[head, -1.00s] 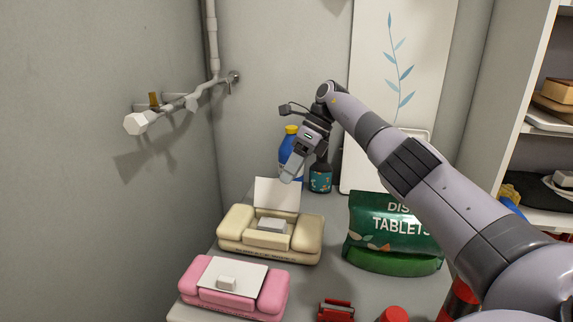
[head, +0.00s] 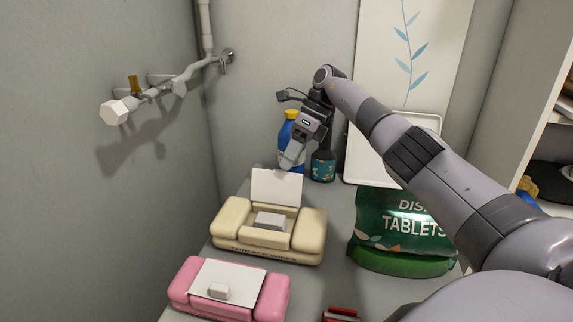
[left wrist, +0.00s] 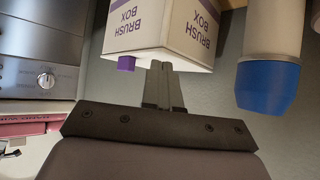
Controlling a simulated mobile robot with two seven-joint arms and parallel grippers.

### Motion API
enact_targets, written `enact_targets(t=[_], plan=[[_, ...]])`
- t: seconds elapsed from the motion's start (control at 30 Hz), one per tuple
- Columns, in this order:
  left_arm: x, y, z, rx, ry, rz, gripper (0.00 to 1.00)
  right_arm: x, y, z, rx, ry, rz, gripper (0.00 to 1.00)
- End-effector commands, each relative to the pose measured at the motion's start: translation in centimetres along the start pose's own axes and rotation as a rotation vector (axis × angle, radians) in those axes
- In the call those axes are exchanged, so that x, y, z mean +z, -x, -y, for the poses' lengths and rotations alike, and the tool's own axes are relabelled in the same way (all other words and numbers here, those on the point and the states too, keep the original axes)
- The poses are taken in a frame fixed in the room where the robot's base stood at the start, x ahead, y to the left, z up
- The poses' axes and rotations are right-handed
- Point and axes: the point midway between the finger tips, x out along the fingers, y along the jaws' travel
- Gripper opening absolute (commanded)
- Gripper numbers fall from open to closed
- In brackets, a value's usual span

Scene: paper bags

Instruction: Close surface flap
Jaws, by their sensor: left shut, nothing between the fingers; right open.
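A cream padded box (head: 310,240) stands on the table with its white flap (head: 276,187) raised at the back edge. A small grey block (head: 270,220) shows in its middle. In front, a pink box (head: 272,295) has a white flap (head: 232,278) lying flat on top. My right gripper (head: 288,163) points down at the top edge of the raised flap; I cannot tell whether it touches. It is open. My left gripper (left wrist: 162,68) shows only in the left wrist view, shut and empty, its tips close to a white brush box (left wrist: 165,28).
A blue bottle with a yellow cap (head: 293,114) and a dark bottle (head: 323,168) stand behind the right gripper. A green tablets bag (head: 400,235) is right of the cream box. A pipe (head: 160,90) runs along the wall. A blue-capped container (left wrist: 268,85) is near the left gripper.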

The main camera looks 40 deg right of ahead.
Motion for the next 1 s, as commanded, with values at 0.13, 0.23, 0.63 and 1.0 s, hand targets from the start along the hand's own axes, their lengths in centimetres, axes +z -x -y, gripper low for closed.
enact_targets(t=[0.13, 0.23, 0.63, 1.0], plan=[[-0.3, 0.2, 0.0, 0.000, 0.000, 0.000, 0.00, 0.1, -1.6, -0.1, 0.001, 0.001, 0.000, 0.53], [-0.3, 0.3, 0.0, 0.000, 0.000, 0.000, 0.00, 0.0, -2.3, -0.1, 0.002, 0.001, 0.000, 0.53], [-0.3, 0.3, 0.0, 0.000, 0.000, 0.000, 0.00, 0.0, -2.6, 0.0, 0.000, 0.001, 0.001, 0.30], [-0.3, 0.3, 0.0, 0.000, 0.000, 0.000, 0.00, 0.0, -2.6, -0.1, 0.000, 0.002, 0.000, 0.00]])
